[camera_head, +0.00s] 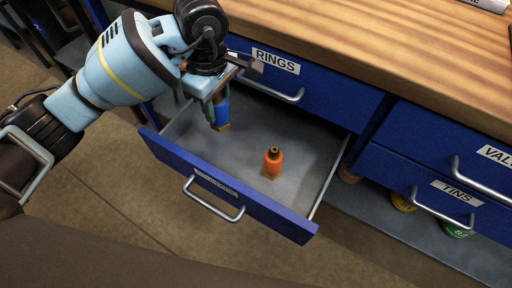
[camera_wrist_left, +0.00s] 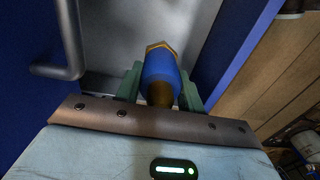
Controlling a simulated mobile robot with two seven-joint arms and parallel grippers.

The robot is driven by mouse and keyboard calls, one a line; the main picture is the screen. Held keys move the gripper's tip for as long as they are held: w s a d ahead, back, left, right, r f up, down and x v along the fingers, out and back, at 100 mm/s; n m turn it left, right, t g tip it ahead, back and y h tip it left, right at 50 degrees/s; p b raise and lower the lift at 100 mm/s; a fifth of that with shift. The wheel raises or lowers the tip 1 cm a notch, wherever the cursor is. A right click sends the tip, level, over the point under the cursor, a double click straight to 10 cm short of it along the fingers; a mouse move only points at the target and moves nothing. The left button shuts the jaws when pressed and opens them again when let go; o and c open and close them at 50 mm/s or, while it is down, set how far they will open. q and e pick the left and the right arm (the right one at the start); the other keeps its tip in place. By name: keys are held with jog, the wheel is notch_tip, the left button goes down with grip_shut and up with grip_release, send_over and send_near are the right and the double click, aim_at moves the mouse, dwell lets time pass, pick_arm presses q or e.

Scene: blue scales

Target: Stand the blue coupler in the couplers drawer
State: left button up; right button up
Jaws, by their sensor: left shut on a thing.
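The blue coupler (camera_head: 221,111) is a blue piece with a brass end, held upright with the brass end down in the head view. My left gripper (camera_head: 216,92) is shut on it, above the left part of the open drawer (camera_head: 240,160). In the left wrist view the coupler (camera_wrist_left: 161,68) sits between the greenish fingers of my left gripper (camera_wrist_left: 160,88). I cannot tell whether its lower end touches the drawer floor. The label on the open drawer's front is too small to read. My right gripper is not in view.
An orange coupler-like piece (camera_head: 272,162) stands upright in the open drawer, right of the blue one. The shut RINGS drawer (camera_head: 320,98) is directly above. Drawer floor around the orange piece is clear.

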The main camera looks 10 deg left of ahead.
aim_at(220, 122)
pick_arm(q)
notch_tip(220, 122, down, 6)
jog(key=shift+r+b, duration=0.2)
jog(key=shift+b, duration=0.35)
jog(key=shift+f, duration=0.3)
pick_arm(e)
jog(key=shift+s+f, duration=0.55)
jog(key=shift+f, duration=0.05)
pick_arm(q)
jog(key=shift+f+b, duration=0.45)
jog(key=shift+f, duration=1.45)
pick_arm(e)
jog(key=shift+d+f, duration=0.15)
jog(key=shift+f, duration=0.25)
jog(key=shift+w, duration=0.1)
pick_arm(q)
jog(key=shift+f, duration=0.15)
jog(key=o, duration=1.1)
jog(key=shift+o, duration=0.2)
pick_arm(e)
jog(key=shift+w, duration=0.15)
